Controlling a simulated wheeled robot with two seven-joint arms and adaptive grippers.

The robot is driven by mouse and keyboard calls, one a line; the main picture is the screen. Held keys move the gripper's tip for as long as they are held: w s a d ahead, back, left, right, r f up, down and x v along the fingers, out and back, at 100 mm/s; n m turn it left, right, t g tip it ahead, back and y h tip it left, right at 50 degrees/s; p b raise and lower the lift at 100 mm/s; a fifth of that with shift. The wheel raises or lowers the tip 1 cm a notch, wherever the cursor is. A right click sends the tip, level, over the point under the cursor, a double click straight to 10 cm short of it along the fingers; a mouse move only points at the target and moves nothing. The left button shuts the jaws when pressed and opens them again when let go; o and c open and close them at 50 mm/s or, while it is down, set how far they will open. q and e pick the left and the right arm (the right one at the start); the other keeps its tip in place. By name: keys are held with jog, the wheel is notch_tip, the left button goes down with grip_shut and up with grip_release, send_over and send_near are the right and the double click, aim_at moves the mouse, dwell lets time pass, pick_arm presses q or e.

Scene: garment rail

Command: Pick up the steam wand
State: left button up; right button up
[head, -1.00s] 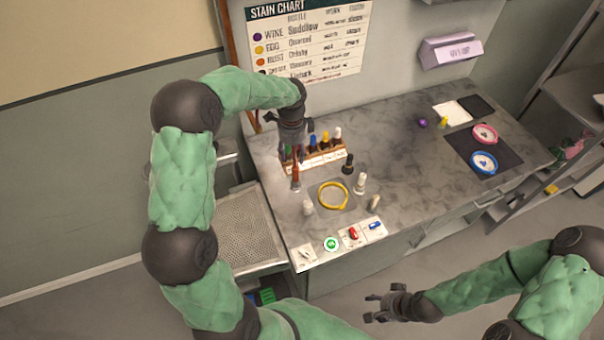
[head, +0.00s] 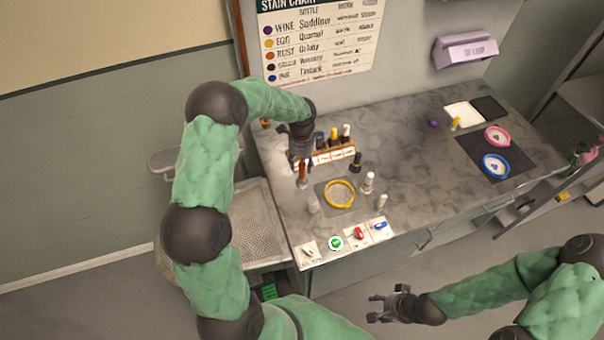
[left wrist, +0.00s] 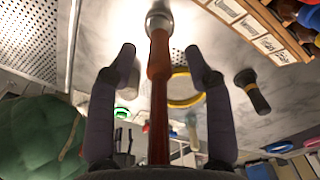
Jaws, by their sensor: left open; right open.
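The steam wand (head: 302,171), with a red-brown handle, stands on the counter in front of the bottle rack. In the left wrist view its handle (left wrist: 159,95) runs up the middle to a round metal end. My left gripper (head: 300,156) is at the upper part of the wand. In the left wrist view, this gripper (left wrist: 160,58) is open with one finger on each side of the handle and visible gaps between. My right gripper (head: 375,306) is open and empty, in front of the counter at lower right.
The bottle rack (head: 328,157) is just behind the wand. A yellow hoop (head: 339,194) on a grey mat, a black bottle (head: 356,162) and pale bottles (head: 367,183) stand to the right. Tiles with buttons (head: 336,243) line the front edge. The counter's middle right is clear.

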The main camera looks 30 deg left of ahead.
pick_arm(q)
notch_tip(320, 180, down, 2)
grip_shut()
jog(key=shift+r, duration=0.15)
dwell(0.3)
jog(key=shift+r, duration=0.55)
jog(key=s+d+r, duration=0.9)
jog(key=d+r, duration=0.1)
jog(key=r, duration=0.1)
jog(key=shift+s+d+r+p, duration=0.2)
jog(key=shift+s+r+p, duration=0.05)
jog(key=shift+r+p, duration=0.1)
jog(key=shift+s+f, duration=0.1)
